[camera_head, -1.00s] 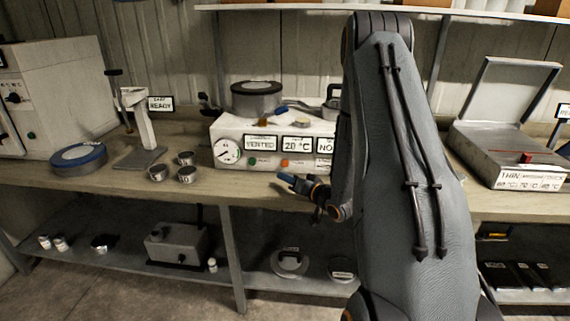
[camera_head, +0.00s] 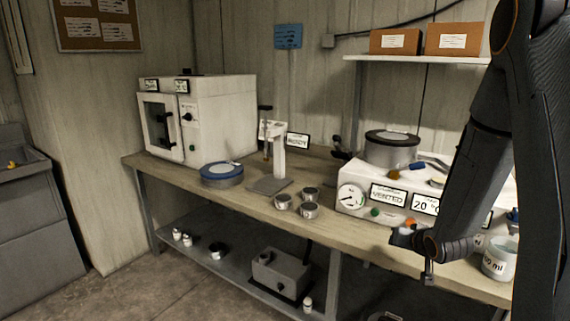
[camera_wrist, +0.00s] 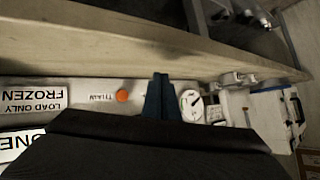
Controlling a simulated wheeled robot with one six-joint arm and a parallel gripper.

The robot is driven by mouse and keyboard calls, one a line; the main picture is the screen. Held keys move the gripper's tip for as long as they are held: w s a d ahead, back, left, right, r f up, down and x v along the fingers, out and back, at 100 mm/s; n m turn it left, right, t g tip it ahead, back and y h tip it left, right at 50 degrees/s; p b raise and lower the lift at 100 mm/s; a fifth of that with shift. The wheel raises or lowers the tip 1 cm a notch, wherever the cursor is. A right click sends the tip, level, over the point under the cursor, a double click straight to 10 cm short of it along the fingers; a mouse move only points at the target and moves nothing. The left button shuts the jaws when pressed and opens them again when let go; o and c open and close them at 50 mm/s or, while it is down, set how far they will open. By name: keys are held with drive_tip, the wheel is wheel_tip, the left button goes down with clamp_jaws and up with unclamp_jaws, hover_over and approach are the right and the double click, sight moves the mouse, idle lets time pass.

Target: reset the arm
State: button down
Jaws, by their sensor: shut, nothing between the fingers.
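My gripper (camera_head: 400,235) shows at the lower right of the head view, in front of the white machine (camera_head: 352,198) with the gauge and the "VENTED" and "20 °C" labels. My dark arm comes down from the upper right to it. In the wrist view the two blue fingers (camera_wrist: 160,97) are together, with nothing between them. Behind them the machine's front, an orange button (camera_wrist: 122,95) and the gauge (camera_wrist: 191,105) show upside down. I cannot tell whether the fingers touch the machine.
The long bench (camera_head: 240,203) holds a white oven (camera_head: 222,118), a blue-lidded round tin (camera_head: 222,175), a stand (camera_head: 278,160) and several small metal cups (camera_head: 310,195). A white beaker (camera_head: 498,260) is close to my wrist at right. A shelf (camera_head: 425,60) with boxes hangs above.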

drive_tip(key=s+a+r+n+g, duration=0.1)
drive_tip(key=s+a+g, duration=0.4)
drive_tip(key=s, duration=0.8)
drive_tip(key=s+a+r+n+g, duration=0.2)
drive_tip(key=s+a, duration=0.7)
drive_tip(key=s, duration=0.5)
drive_tip(key=r+g, duration=0.1)
drive_tip(key=g, duration=0.1)
drive_tip(key=shift+s+a+r+g, duration=0.3)
drive_tip(key=shift+a+r+g, duration=0.05)
drive_tip(key=shift+a+g, duration=0.05)
